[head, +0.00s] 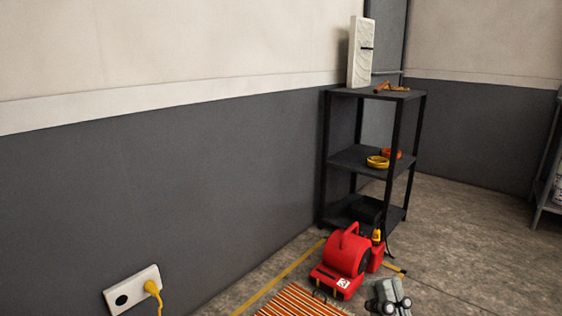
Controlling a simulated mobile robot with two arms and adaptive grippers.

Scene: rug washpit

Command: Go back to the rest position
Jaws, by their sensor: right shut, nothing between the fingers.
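My right gripper (389,296) shows at the bottom of the head view, right of centre. It is grey, shut and empty. It appears just in front of and to the right of a red blower (346,252) in the picture, with no visible contact. My left gripper is not in view.
A black shelf rack (357,159) stands against the wall, holding yellow (377,162) and orange rings and a pale upright panel (361,53). An orange striped rug (296,301) lies low in front. A wall socket (133,291) has a yellow plug.

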